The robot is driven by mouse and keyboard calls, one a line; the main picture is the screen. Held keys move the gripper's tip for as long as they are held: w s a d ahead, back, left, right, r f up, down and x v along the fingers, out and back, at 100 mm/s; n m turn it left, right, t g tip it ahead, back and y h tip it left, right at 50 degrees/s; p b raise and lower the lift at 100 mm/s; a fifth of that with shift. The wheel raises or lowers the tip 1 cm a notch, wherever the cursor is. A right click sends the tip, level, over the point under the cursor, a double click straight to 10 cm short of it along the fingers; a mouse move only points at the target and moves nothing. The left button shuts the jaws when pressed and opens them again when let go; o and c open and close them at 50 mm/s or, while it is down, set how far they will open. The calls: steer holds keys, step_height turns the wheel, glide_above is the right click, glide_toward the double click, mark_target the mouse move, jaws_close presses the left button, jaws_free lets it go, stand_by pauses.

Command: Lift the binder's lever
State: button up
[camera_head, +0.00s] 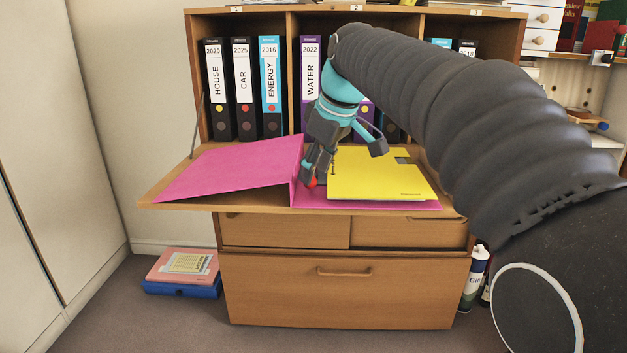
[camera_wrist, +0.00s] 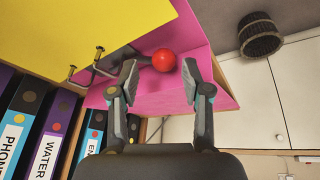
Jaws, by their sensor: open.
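An open pink binder (camera_head: 235,168) lies on the fold-down desk flap, its left cover sloping up toward the spine. Yellow sheets (camera_head: 385,173) lie on its right side. The lever's red ball knob (camera_head: 313,182) shows beside the spine, low by one finger; in the wrist view the red knob (camera_wrist: 164,60) appears between and just beyond the fingertips. The metal rings (camera_wrist: 72,72) stand by the yellow sheets' edge. The lever's arm is partly hidden by a finger. My gripper (camera_head: 343,163) is open above the binder, its fingers (camera_wrist: 160,70) spread to either side of the knob. I cannot tell whether they touch it.
Upright binders (camera_head: 241,90) fill the shelf behind the flap. Drawers (camera_head: 340,290) are below it. A red and blue stack (camera_head: 183,270) lies on the floor at left, and a spray can (camera_head: 474,278) stands at right. A dark basket (camera_wrist: 260,38) shows in the wrist view.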

steer(key=shift+x, duration=1.4)
